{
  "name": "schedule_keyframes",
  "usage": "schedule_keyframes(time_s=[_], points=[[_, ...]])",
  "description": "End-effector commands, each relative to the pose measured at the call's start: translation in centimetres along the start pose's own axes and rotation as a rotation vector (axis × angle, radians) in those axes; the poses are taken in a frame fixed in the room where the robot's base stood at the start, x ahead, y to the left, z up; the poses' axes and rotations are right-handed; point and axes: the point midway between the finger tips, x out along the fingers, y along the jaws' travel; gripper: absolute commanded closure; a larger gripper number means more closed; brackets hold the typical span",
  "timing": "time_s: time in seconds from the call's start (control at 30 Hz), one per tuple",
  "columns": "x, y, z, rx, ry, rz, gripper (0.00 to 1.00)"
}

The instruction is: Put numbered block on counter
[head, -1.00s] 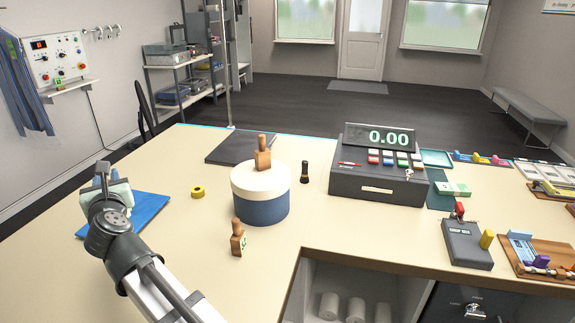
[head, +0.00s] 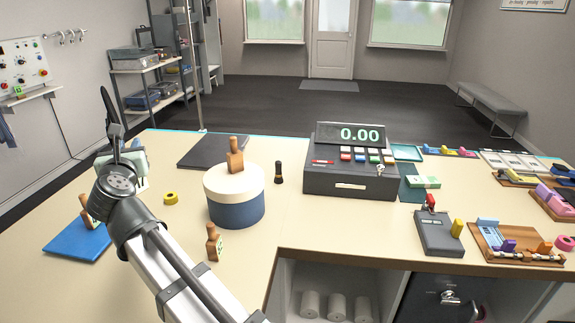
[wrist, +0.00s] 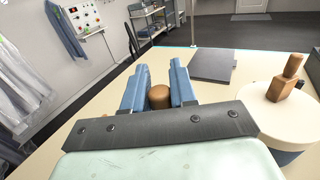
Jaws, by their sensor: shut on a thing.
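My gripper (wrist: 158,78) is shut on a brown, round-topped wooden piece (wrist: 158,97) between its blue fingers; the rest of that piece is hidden. In the head view my gripper (head: 122,160) is above the left part of the counter (head: 165,235), its fingertips mostly hidden. A wooden block with a knob handle and a green mark on a pale face (head: 213,243) stands on the counter in front of the round box. A similar wooden block (head: 235,155) stands on the round box's white lid. Another (head: 86,212) is at the blue mat. No number is readable.
The blue-and-white round box (head: 235,207) stands mid-counter. A yellow tape roll (head: 171,198), dark pad (head: 213,151) and small dark cylinder (head: 279,172) lie around it. The cash register (head: 350,175) is to the right.

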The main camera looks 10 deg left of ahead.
Motion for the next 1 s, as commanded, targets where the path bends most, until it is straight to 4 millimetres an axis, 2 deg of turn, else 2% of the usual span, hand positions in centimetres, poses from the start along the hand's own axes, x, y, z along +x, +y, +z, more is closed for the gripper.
schedule_keyframes(time_s=[0.03, 0.2, 0.47, 0.67, 0.8, 1.0], points=[[0.5, -2.3, -0.1, 0.0, 0.0, -0.049, 1.0], [1.6, -9.8, -0.4, 0.0, -0.001, -0.224, 1.0], [1.6, -21.1, -0.5, 0.001, -0.002, -0.5, 1.0], [0.1, -29.9, -0.2, 0.001, -0.003, -0.723, 1.0], [-1.7, -35.7, 0.1, 0.002, -0.004, -0.884, 1.0], [-4.7, -42.3, 0.6, 0.002, -0.004, -1.082, 1.0]])
